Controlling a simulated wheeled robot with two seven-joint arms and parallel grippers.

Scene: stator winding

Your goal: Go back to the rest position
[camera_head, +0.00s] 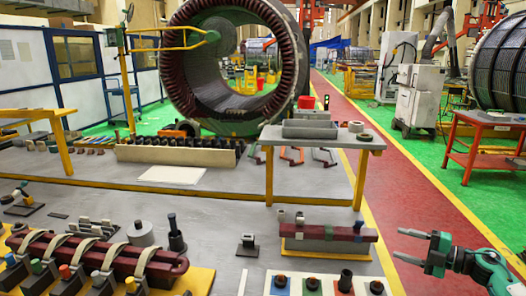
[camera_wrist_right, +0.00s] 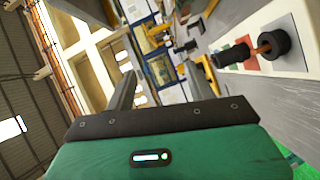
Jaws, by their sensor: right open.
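My right gripper (camera_head: 408,247) is at the lower right in the head view, past the right end of the grey workbench (camera_head: 226,222) and over the red walkway. Its two fingers are spread apart with nothing between them. In the right wrist view the open fingers (camera_wrist_right: 165,95) also show empty, with the green gripper body below them. My left gripper does not show in either view.
A white board (camera_head: 322,285) with several dark pegs lies at the bench's front right, left of my right gripper. A dark red bar (camera_head: 328,232) rests on a block behind it. A coil assembly (camera_head: 100,256) fills the front left. The red walkway (camera_head: 400,180) is clear.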

